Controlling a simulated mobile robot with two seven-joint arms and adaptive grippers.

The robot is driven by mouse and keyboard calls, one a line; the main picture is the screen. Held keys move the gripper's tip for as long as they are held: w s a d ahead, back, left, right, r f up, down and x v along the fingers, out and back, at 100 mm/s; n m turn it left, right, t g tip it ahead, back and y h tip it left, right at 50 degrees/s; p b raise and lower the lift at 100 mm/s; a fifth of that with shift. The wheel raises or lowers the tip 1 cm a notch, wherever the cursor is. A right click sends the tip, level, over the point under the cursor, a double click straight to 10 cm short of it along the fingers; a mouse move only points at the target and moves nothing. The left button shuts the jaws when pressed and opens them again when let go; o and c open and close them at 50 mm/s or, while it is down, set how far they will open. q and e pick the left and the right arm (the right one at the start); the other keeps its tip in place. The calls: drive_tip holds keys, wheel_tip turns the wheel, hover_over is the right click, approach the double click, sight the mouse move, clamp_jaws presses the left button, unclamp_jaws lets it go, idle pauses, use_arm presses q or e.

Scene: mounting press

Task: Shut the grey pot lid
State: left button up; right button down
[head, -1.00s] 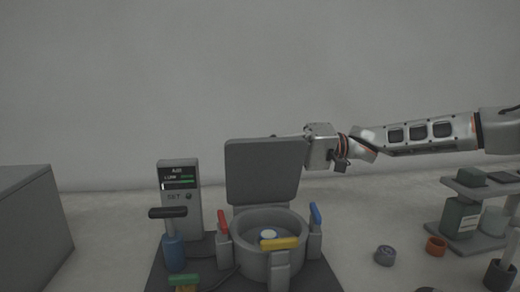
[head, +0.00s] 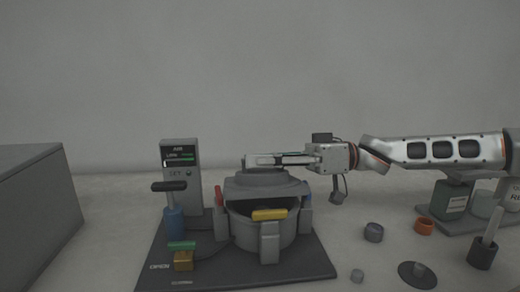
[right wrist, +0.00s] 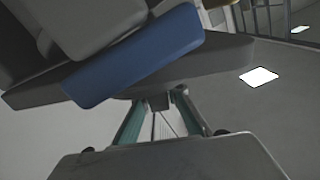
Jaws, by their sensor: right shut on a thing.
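The grey pot lid (head: 265,188) is nearly level over the grey pot (head: 278,230), tilted, with a dark gap below its front edge. My right gripper (head: 256,160) reaches in from the right and is shut on the lid's top side. The part in its jaws is hidden in the head view. In the right wrist view, the fingers (right wrist: 158,104) meet at the underside of a dark grey slab (right wrist: 230,58), with a blue clamp handle (right wrist: 140,55) across it. My left gripper is in neither view.
Around the pot are clamps with a yellow handle (head: 269,215), a red handle (head: 219,195) and a blue handle (head: 308,197). A display column (head: 181,175) and a black-topped lever (head: 169,187) stand left. Small rings (head: 373,232) and a shelf lie right.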

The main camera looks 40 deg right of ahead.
sight(296, 180)
drive_tip(key=shift+s+a+f+n, duration=0.35)
drive_tip(key=shift+s+f+n, duration=0.25)
drive_tip(key=shift+n, duration=0.4)
drive_tip(key=shift+w+f, duration=0.1)
drive_tip(key=c, duration=2)
unclamp_jaws()
drive_tip(key=shift+d, duration=0.1)
drive_tip(key=shift+v, duration=3.75)
